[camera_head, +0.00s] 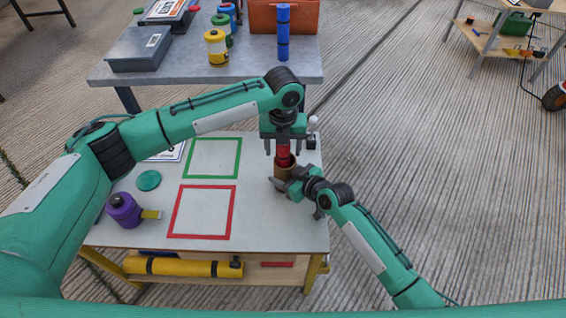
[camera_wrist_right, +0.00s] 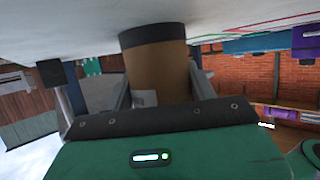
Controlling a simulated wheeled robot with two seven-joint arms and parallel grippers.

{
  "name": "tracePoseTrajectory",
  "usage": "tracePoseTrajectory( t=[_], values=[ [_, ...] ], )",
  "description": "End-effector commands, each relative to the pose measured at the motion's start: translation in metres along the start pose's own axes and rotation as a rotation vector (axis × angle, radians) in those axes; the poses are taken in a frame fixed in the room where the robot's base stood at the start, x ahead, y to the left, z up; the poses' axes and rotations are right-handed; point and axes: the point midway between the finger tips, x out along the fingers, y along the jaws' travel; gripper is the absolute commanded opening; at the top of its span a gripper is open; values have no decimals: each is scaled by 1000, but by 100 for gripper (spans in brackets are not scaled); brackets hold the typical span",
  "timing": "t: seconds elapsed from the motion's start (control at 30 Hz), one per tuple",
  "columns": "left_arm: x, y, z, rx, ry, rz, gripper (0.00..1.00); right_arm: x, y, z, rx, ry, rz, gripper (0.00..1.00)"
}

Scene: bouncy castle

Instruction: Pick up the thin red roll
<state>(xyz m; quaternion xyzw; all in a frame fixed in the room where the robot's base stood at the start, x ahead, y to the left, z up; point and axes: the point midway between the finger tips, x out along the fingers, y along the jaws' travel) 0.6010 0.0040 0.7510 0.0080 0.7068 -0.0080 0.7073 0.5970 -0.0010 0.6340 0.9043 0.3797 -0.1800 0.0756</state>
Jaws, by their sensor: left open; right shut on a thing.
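The thin red roll (camera_head: 283,154) stands upright at the right side of the near table, its lower end at or in a brown cylinder (camera_head: 284,171); I cannot tell which. My left gripper (camera_head: 283,147) points down over the red roll from above, its fingers apart on either side of it. My right gripper (camera_head: 284,186) is shut on the brown cylinder low over the table. In the right wrist view the brown cylinder (camera_wrist_right: 157,75) with a dark band sits between the fingers. The red roll is not seen in that view.
The table top (camera_head: 254,225) has a green square outline (camera_head: 187,157), a red square outline (camera_head: 170,212), a green disc (camera_head: 148,180) and a purple item (camera_head: 123,209). A grey table (camera_head: 170,76) stands behind.

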Motion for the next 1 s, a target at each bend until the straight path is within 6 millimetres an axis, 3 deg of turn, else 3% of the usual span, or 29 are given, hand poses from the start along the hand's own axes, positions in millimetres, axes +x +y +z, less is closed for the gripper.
tracePoseTrajectory(
  t=[0.1,0.37,0.67,1.0],
  values=[
    [18,1,0,-1,2,1,61,0,0,0,0,0,0,19],
    [21,0,0,-1,1,0,58,0,0,0,0,0,0,19],
    [21,0,0,-1,1,0,0,0,0,0,0,0,0,19],
    [12,0,0,-1,-1,0,0,0,0,0,0,0,0,19]
  ],
)
